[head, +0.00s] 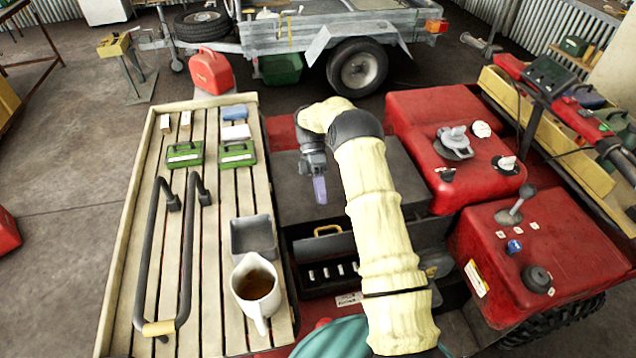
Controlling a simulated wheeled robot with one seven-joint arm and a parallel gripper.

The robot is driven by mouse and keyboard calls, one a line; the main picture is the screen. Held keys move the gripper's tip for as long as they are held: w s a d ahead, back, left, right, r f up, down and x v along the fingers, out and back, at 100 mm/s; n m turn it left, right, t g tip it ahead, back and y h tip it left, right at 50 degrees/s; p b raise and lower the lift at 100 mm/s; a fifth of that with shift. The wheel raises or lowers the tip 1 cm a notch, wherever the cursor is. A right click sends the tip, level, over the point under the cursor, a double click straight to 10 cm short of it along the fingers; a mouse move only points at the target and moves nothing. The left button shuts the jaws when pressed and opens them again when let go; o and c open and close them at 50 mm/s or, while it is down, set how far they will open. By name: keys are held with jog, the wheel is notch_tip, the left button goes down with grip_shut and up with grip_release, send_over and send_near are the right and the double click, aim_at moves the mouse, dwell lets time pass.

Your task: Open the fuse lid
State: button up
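The fuse box (312,291) is a dark recess in the middle of the red vehicle, with a row of pale fuses (333,272) showing in it. A dark panel with a tan handle (327,230), which looks like the fuse lid (322,246), is at the back of the recess, behind the fuses. How far it is tilted is hard to tell. My gripper (320,192) points down above the dark grey surface, behind and apart from the tan handle. Its fingers overlap from this view, so I cannot see a gap. Nothing shows in it.
A slatted rack (150,230) at left carries a mug of brown liquid (256,286), a square grey tray (253,237), a black bar (187,265) and green boxes (185,154). Red panels with knobs and levers (540,250) stand at right. My sleeved arm hides part of the middle.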

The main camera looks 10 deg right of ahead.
jog(key=shift+b+v, duration=0.35)
jog(key=shift+v, duration=1.55)
jog(key=shift+a+r, duration=0.1)
jog(key=shift+r, duration=0.05)
grip_shut()
jog(key=s+r+m+t, duration=0.3)
jog(key=s+m+t, duration=0.1)
jog(key=s+m, duration=0.2)
jog(key=s+r+m+t, duration=0.2)
jog(key=s+m+t, duration=0.2)
jog(key=s, duration=0.5)
jog(key=s+d+r+m+t, duration=0.1)
jog(key=s+r+m+t, duration=0.2)
jog(key=s+m, duration=0.5)
jog(key=shift+r+t, duration=0.4)
jog(key=shift+t, duration=0.4)
jog(key=shift+d, duration=0.1)
